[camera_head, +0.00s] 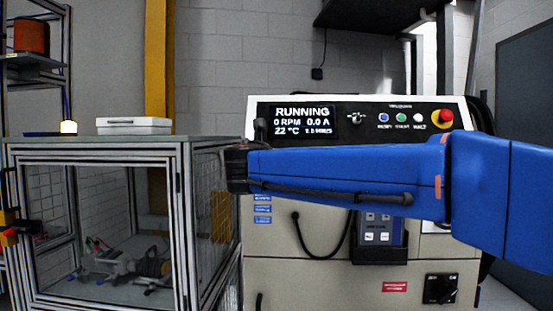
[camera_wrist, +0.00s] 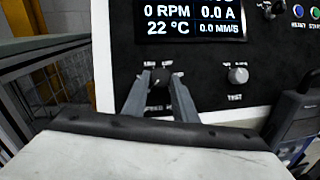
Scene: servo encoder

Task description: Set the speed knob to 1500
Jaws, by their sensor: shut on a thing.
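The speed knob (camera_wrist: 160,78) is a small dark knob on the black control panel in the wrist view, below the display. My gripper (camera_wrist: 161,76) has its two grey fingers on either side of it and is shut on it. The fingers partly cover the label under the knob. The display (camera_wrist: 195,20) reads 0 RPM, 0.0 A, 22 °C and 0.0 MM/S. In the head view the display (camera_head: 304,121) also reads RUNNING. There my blue arm hides the speed knob, and my fingertips are hidden too.
A grey test knob (camera_wrist: 238,75) sits right of the speed knob. Coloured buttons (camera_head: 402,117) and a red emergency stop (camera_head: 442,118) are at the panel's upper right. A handheld pendant (camera_head: 378,240) hangs below my arm. A framed guard enclosure (camera_head: 100,225) stands at left.

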